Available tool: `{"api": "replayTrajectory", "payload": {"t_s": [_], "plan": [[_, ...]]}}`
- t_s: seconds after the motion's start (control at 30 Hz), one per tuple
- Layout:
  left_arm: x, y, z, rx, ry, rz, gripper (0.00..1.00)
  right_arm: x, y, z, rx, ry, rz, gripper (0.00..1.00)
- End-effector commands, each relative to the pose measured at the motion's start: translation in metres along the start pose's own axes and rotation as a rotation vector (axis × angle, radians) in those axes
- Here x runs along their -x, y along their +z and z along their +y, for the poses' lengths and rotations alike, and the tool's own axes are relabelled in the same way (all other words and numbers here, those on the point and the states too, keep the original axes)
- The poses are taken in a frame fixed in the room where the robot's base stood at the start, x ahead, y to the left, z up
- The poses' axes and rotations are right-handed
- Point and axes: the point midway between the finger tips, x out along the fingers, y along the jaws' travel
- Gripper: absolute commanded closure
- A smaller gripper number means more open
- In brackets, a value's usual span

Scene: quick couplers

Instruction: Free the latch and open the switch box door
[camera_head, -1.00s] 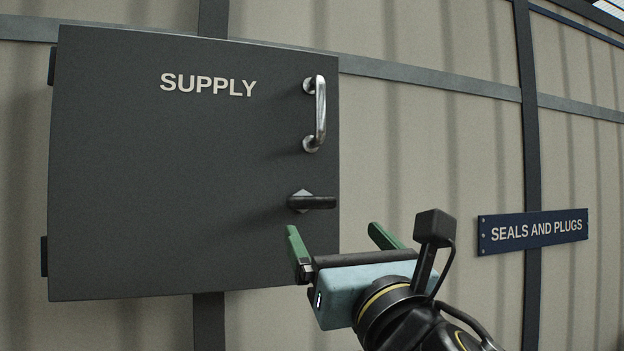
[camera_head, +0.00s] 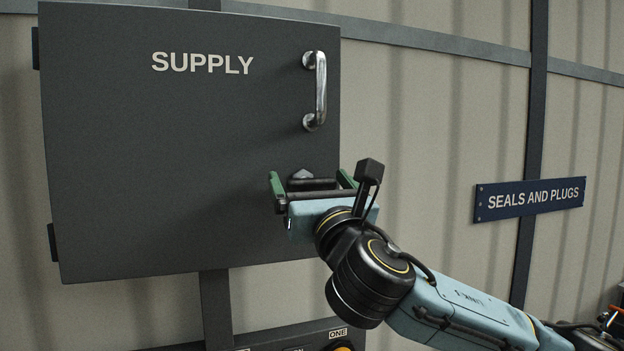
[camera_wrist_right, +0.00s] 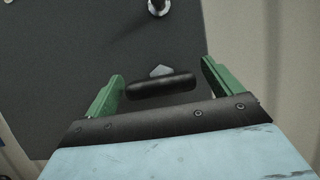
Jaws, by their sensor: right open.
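The dark grey switch box door (camera_head: 160,160), marked SUPPLY, is shut on the wall. Its silver pull handle (camera_head: 320,90) is upright near the right edge. Below it is the black latch lever (camera_wrist_right: 161,86) on a light hexagonal base (camera_wrist_right: 160,71); the lever lies about level and is partly hidden by my gripper in the head view (camera_head: 300,183). My right gripper (camera_head: 312,182) is open, its green fingers on either side of the lever. The wrist view shows gaps between the lever's ends and both fingers (camera_wrist_right: 163,85). My left gripper is not in view.
A blue SEALS AND PLUGS sign (camera_head: 530,199) is on the wall to the right. A dark panel with a label ONE (camera_head: 338,333) shows at the bottom edge below the box.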

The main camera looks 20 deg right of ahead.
Motion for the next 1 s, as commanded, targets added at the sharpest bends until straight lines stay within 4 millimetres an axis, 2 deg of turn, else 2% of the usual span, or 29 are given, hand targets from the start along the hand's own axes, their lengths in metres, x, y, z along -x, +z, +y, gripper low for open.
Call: {"api": "replayTrajectory", "payload": {"t_s": [0.17,0.5,0.77,1.0], "plan": [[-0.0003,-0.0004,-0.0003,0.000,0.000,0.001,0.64,0.0002,-0.0001,0.0002,0.000,0.000,0.000,0.09],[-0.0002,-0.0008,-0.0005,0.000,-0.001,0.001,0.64,0.0003,0.0001,0.0001,0.000,0.000,0.000,0.52],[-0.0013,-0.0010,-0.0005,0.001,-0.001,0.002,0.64,0.0005,-0.0003,0.0002,-0.021,-0.009,0.001,0.54],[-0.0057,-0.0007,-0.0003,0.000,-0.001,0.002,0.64,0.0007,-0.0008,0.0009,-0.126,-0.050,0.001,0.54]]}}
